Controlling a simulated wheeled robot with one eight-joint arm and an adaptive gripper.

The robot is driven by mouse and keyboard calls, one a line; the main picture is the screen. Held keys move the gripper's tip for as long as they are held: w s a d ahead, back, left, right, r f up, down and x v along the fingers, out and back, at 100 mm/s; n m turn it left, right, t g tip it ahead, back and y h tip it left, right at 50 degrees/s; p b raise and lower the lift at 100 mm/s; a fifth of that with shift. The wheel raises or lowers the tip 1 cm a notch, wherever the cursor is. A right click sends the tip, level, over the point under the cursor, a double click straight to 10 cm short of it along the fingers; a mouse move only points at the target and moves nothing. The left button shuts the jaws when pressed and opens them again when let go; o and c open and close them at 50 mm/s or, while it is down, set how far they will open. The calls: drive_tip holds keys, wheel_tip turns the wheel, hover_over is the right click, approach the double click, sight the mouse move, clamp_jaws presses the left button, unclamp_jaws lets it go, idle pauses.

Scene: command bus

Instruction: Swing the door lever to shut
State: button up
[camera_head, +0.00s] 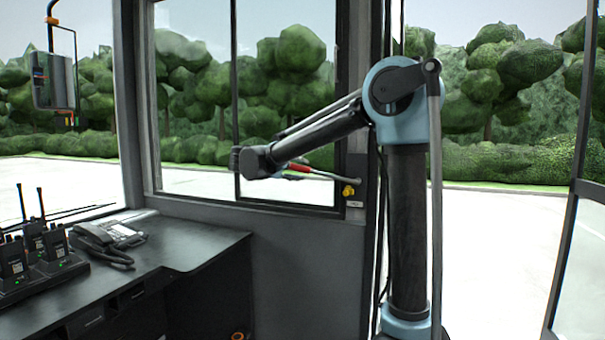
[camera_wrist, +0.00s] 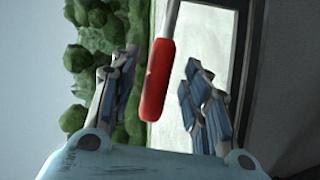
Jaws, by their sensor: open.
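The door lever has a red grip (camera_head: 299,168) on a thin grey rod (camera_head: 327,175). In the head view the rod runs right and slightly down to a yellow fitting (camera_head: 348,190) on the dark post. In the wrist view the red grip (camera_wrist: 157,80) lies between the two fingers of my gripper (camera_wrist: 160,75), with visible gaps to both. My gripper is open around the lever and not clamped on it. In the head view my wrist is at the grip's left, and the fingers cannot be made out.
A dark desk (camera_head: 190,240) at the left carries a telephone (camera_head: 105,235) and several radios in a charger (camera_head: 40,262). A window (camera_head: 245,100) is behind the lever. A glazed door leaf (camera_head: 580,230) is at the far right, beside a wide opening.

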drive_tip(key=shift+x, duration=1.5)
clamp_jaws()
